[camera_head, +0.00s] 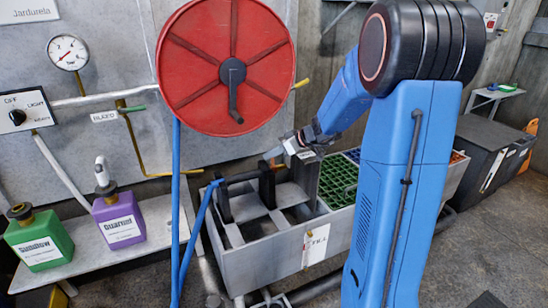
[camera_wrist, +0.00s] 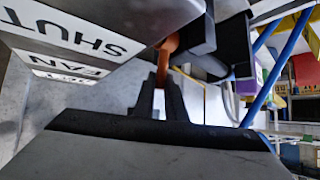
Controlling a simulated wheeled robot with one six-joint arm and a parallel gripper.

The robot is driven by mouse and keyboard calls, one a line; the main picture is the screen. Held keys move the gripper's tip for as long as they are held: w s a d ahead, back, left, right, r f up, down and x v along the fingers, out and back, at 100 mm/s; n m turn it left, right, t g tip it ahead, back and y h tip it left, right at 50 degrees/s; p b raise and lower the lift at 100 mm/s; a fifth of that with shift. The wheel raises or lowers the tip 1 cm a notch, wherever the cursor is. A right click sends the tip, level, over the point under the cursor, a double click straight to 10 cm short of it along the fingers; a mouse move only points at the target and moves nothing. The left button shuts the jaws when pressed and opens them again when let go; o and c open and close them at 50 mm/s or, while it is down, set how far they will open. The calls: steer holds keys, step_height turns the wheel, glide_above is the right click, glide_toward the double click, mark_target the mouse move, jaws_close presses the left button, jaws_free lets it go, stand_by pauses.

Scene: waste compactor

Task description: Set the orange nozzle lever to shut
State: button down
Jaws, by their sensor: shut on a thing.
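The orange nozzle lever (camera_wrist: 169,48) shows in the wrist view at upper centre, beside a dark nozzle body (camera_wrist: 205,38). My gripper (camera_wrist: 163,80) is shut on the lever, with the lever's end between its fingertips. A grey block beside it bears a SHUT label (camera_wrist: 75,28), a FAN label (camera_wrist: 72,62) and a partly hidden third label (camera_wrist: 62,77). Which label the lever points at I cannot tell. In the head view my gripper (camera_head: 284,146) is small, above the grey trough, at the orange lever (camera_head: 273,153).
A grey trough (camera_head: 275,262) with a green grate (camera_head: 338,182) stands below my gripper. A red hose reel (camera_head: 200,55) hangs on the wall behind, with a blue hose (camera_head: 176,220) running down. Green (camera_head: 38,240) and purple (camera_head: 119,222) jugs stand on a bench at left.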

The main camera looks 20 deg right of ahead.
steer(key=shift+s+f+n+t+y, duration=0.15)
steer(key=shift+s+n+t+y, duration=0.25)
steer(key=shift+s+t, duration=0.85)
steer(key=shift+w+t, duration=0.15)
steer(key=shift+t, duration=0.1)
steer(key=c, duration=1.8)
jaws_free()
steer(key=v, duration=1.7)
